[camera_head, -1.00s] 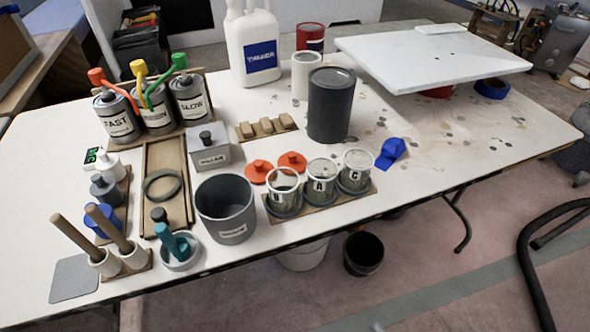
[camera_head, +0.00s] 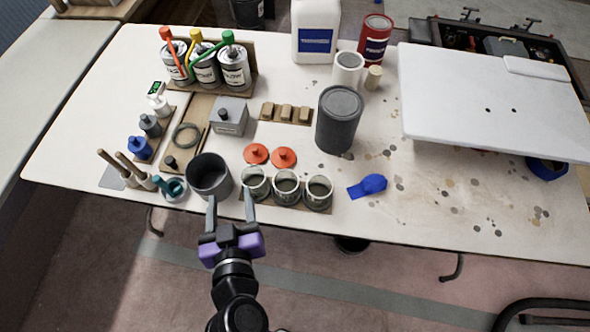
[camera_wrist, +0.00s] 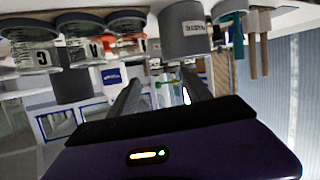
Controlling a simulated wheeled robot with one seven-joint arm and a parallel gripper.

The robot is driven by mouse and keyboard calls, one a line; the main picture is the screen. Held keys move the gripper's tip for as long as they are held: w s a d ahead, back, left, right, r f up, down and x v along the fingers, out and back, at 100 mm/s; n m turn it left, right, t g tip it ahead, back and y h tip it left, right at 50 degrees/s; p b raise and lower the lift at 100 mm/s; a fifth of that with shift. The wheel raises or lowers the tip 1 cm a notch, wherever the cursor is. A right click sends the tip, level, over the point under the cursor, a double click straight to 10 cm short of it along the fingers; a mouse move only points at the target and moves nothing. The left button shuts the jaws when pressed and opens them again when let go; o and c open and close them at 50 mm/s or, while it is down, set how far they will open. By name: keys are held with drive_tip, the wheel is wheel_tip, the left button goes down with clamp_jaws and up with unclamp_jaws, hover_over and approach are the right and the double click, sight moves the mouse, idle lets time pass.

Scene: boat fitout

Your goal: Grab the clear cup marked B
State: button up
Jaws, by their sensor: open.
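The clear cup marked B (camera_head: 255,184) stands at the left end of a row of three clear cups on a wooden strip at the table's front edge. Its letter is too small to read now in the head view; the earlier head frame shows B there. In the upside-down wrist view, cup B (camera_wrist: 128,42) is the rightmost of the three. My gripper (camera_head: 230,197) is open and empty at the table's front edge. In the head view its right finger overlaps cup B's front left, its left finger the grey bucket's front. The fingers (camera_wrist: 160,97) straddle neither cup.
The middle cup (camera_head: 286,187) and right cup (camera_head: 318,194) stand close beside cup B. The grey bucket (camera_head: 209,176) is just left of it. Two orange-red lids (camera_head: 270,156) lie behind. A blue object (camera_head: 368,186) lies to the right, with bare table around it.

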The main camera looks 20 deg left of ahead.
sight(254, 170)
drive_tip(key=w+d+f+m+h, duration=0.1)
drive_tip(key=w, duration=0.1)
drive_tip(key=w+d+f+m+h, duration=0.1)
drive_tip(key=f, duration=0.1)
drive_tip(key=shift+w+d+f, duration=0.15)
drive_tip(key=shift+w+d, duration=0.2)
drive_tip(key=shift+p+x, duration=0.7)
drive_tip(key=shift+x, duration=1.9)
drive_tip(key=shift+s+f, duration=0.1)
drive_tip(key=shift+f, duration=0.05)
drive_tip(key=c, duration=1)
